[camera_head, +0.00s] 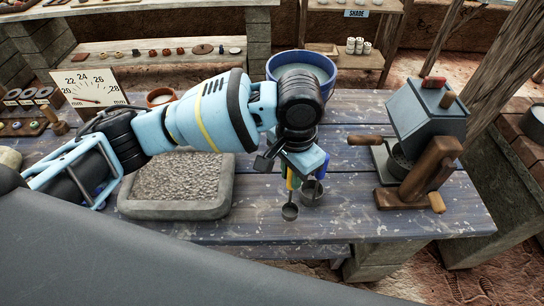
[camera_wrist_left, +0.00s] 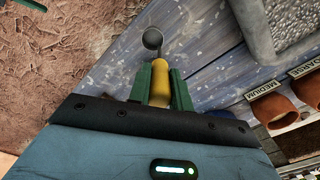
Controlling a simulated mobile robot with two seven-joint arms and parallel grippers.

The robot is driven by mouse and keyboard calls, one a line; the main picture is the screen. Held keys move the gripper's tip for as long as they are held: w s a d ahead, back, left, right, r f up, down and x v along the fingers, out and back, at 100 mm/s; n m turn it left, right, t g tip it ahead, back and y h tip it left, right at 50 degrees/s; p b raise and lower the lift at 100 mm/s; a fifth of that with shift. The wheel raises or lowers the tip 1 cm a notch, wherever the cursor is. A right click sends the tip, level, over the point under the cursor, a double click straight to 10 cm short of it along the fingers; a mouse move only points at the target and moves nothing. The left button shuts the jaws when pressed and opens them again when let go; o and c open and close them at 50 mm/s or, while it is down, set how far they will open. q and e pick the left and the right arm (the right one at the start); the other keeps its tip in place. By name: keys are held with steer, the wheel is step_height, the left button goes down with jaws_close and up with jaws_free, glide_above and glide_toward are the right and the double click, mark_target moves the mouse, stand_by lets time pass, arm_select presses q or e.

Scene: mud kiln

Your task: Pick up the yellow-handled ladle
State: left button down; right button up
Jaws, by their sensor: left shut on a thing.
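The yellow-handled ladle (camera_head: 290,211) hangs below my left gripper (camera_head: 296,176) at the middle of the blue-grey table in the head view, its small dark bowl downward. In the left wrist view, the green fingers of my left gripper (camera_wrist_left: 160,84) close on both sides of the yellow handle (camera_wrist_left: 160,86), and the dark round bowl (camera_wrist_left: 152,39) points away from the gripper. The upper end of the handle is hidden by the gripper. I cannot tell whether the ladle is clear of the table. My right gripper is not in view.
A second dark ladle bowl (camera_head: 312,194) shows close to the right of the held ladle. A grey tray of gravel (camera_head: 180,211) lies to the left. A blue tub (camera_head: 303,73) stands behind, and a wood-and-metal mill (camera_head: 425,125) stands to the right.

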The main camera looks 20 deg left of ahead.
arm_select(q)
steer(key=s+d, duration=0.4)
steer(key=d, duration=0.1)
steer(key=shift+d+r, duration=0.3)
steer(key=c, duration=1.9)
jaws_free()
steer(key=shift+c, duration=1.3)
